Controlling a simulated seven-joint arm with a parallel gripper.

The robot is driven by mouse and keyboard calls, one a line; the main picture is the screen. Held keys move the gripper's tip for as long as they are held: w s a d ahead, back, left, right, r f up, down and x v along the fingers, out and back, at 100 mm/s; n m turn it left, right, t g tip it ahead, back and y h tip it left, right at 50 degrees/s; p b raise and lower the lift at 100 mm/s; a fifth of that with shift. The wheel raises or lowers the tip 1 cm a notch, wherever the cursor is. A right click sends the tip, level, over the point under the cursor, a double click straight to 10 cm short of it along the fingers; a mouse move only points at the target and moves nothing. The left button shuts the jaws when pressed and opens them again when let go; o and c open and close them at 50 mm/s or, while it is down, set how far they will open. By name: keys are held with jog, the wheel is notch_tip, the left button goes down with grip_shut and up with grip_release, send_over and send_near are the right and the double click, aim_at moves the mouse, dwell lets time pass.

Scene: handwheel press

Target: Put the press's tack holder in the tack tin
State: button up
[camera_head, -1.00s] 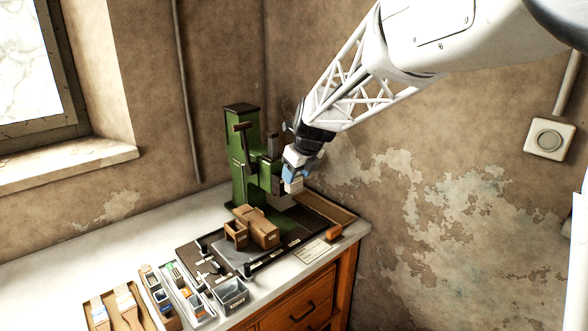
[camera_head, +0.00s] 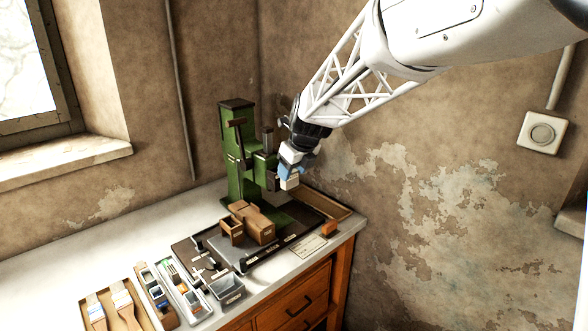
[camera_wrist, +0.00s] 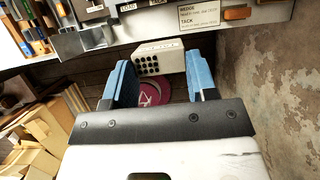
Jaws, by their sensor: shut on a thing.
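My gripper (camera_head: 289,176), with blue fingers, is shut on a pale block, which I take to be the tack holder (camera_head: 288,184). It is held in the air just right of the green press (camera_head: 237,150). In the wrist view the block (camera_wrist: 160,60) shows rows of dark holes and sits between the two fingertips (camera_wrist: 160,72). A grey open metal box, likely the tack tin (camera_head: 227,290), stands on the bench near its front edge, left of and nearer than the gripper. I cannot read a label on it. Its inside is only partly visible.
Brown wooden boxes (camera_head: 253,224) stand on the dark board in front of the press. Narrow trays of small tools (camera_head: 180,288) and a brush tray (camera_head: 112,306) lie at the left. A printed card (camera_head: 307,244) and an orange block (camera_head: 329,228) lie near the right edge.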

jog(key=shift+s+a+f+n+g, duration=0.25)
jog(key=shift+a+f+n+g, duration=0.15)
jog(key=shift+a+f+n, duration=0.5)
jog(key=s+a+f+n+g+y, duration=0.1)
jog(key=s+a+f+n+g, duration=0.15)
jog(key=a+f+n, duration=0.5)
jog(key=n+g+h, duration=0.3)
jog(key=n+h, duration=0.4)
jog(key=n, duration=2)
send_over(224, 280)
jog(key=s, duration=0.2)
notch_tip(224, 280, down, 14)
jog(key=shift+d, duration=0.35)
jog(key=shift+f, duration=0.15)
jog(key=shift+f, duration=1.2)
jog(key=shift+f, duration=1.4)
